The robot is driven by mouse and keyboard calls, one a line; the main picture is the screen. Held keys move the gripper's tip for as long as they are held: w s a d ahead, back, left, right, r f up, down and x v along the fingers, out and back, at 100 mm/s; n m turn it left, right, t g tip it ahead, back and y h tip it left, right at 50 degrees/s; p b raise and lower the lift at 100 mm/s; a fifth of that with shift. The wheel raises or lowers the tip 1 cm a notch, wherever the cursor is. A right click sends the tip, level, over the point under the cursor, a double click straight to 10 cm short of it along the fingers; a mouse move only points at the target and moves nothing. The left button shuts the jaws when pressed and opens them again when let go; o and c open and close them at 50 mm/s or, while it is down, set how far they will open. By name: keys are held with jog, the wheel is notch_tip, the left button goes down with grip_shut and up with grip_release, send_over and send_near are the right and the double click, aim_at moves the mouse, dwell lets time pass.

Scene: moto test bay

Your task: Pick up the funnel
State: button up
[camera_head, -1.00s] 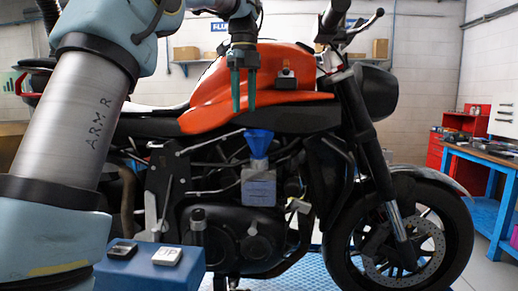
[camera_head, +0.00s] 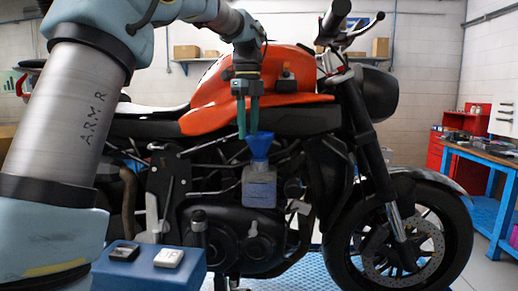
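The blue funnel (camera_head: 260,146) stands upright, wide mouth up, in the top of a translucent bottle (camera_head: 259,188) in front of the motorcycle's engine. My gripper (camera_head: 248,134) points down with its two teal fingers parted. The fingertips are just above and slightly left of the funnel's rim in the picture. Nothing shows between the fingers. I cannot tell the depth gap between fingertips and funnel.
The orange motorcycle (camera_head: 290,108) fills the space behind the funnel. A blue box (camera_head: 150,279) with two small devices on top is at the lower left. A blue workbench (camera_head: 488,158) with tools stands at the right.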

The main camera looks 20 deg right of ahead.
grip_shut()
dwell(1.1)
